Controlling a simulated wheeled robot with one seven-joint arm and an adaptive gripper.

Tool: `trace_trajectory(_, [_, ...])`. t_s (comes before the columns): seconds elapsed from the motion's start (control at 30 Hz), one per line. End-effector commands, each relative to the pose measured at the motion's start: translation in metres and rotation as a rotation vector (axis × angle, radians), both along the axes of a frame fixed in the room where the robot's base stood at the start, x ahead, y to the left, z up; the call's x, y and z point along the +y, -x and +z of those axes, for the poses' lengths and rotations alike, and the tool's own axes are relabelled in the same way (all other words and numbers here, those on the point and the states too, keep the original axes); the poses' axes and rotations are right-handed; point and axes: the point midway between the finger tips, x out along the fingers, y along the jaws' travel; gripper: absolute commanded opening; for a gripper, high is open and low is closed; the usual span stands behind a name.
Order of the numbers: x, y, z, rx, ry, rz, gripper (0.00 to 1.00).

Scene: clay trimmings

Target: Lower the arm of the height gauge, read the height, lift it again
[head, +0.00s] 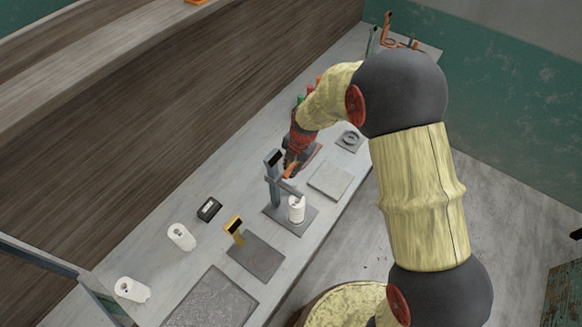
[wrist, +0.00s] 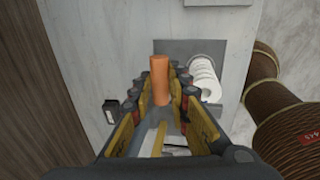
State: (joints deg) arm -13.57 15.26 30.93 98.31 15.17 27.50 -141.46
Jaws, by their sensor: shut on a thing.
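The height gauge has a blue-grey post (head: 274,178) with a dark panel at its top. It stands on a dark grey base plate (head: 276,216) on the bench, and its arm (head: 288,188) reaches out above a white cylinder (head: 296,212). Whether the arm touches the cylinder I cannot tell. My gripper (head: 290,168) is beside the post at arm height, shut on the orange handle (wrist: 159,72), which sticks up between the fingers in the wrist view. The white cylinder also shows there (wrist: 206,82), to the right of the fingers. Any reading is too small to make out.
A yellow stand (head: 235,229) on a dark plate (head: 258,262) stands nearer, with a black box (head: 209,209) and white cylinders (head: 181,237) to its left. A dark tray (head: 212,300) lies in front. A grey slab (head: 330,180) lies right of the gauge.

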Motion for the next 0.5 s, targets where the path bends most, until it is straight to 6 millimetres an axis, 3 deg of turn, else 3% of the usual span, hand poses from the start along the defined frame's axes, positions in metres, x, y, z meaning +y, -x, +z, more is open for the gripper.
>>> trace_trajectory(0.27, [0.0003, -0.0001, 0.0011, 0.0, 0.0, 0.0, 0.0])
trace_trajectory(0.3, [0.0002, -0.0002, 0.0011, 0.0, 0.0, 0.0, 0.18])
trace_trajectory(0.5, [0.0003, -0.0002, 0.0009, -0.001, -0.001, 0.0, 0.29])
